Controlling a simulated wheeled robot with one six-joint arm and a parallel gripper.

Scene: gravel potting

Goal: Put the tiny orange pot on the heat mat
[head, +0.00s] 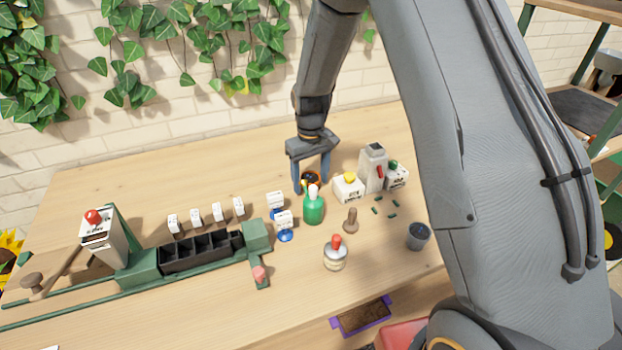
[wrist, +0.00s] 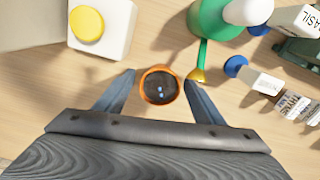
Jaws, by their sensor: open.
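In the head view the pot (head: 310,178) shows partly between my fingers. My gripper (head: 311,184) points down over it and is open. In the wrist view my gripper's fingers (wrist: 159,78) stand on either side of the pot with a narrow gap at each side. A dark flat sheet (head: 582,104) lies on the shelf at the right; I cannot tell whether it is the heat mat.
A green spray bottle (head: 313,208) stands close in front of the pot. A white box with a yellow button (head: 348,187) stands to its right. A grey dispenser (head: 373,168) is farther right. A black cell tray (head: 201,250) and several labels are at left. The table behind the gripper is clear.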

